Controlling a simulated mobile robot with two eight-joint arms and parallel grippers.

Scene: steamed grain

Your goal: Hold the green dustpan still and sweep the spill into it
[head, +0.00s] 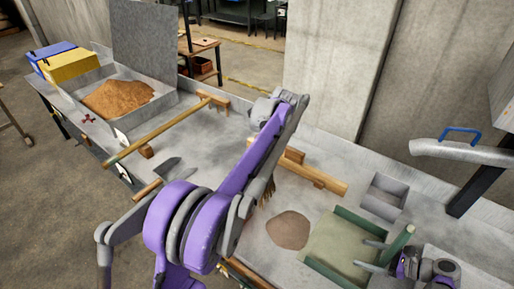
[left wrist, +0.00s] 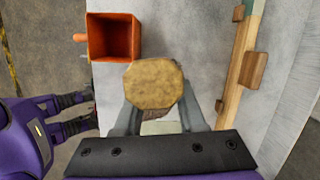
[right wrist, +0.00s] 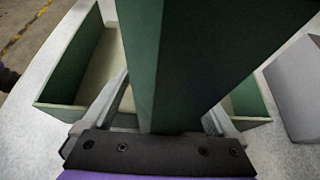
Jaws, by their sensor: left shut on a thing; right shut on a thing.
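The green dustpan (head: 345,212) lies on the grey table at the lower right, with a pale flat pan and green walls. My right gripper (head: 374,253) is shut on its upright green handle (right wrist: 180,60); the pan's wall (right wrist: 72,62) shows behind. The spill is a brown, flat round heap (head: 288,230) on the table just left of the pan. My left gripper (left wrist: 155,118) is shut on a tan, eight-sided handle end (left wrist: 155,84). In the head view my purple arm hides that gripper, and only brown bristles (head: 268,192) show beside it, left of the spill.
A wooden rail with blocks (head: 318,176) lies behind the spill. A small grey open box (head: 384,196) stands behind the dustpan. A tray with brown grain (head: 118,98) and a long wooden-handled tool (head: 160,132) are at left. An orange box (left wrist: 113,38) shows in the left wrist view.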

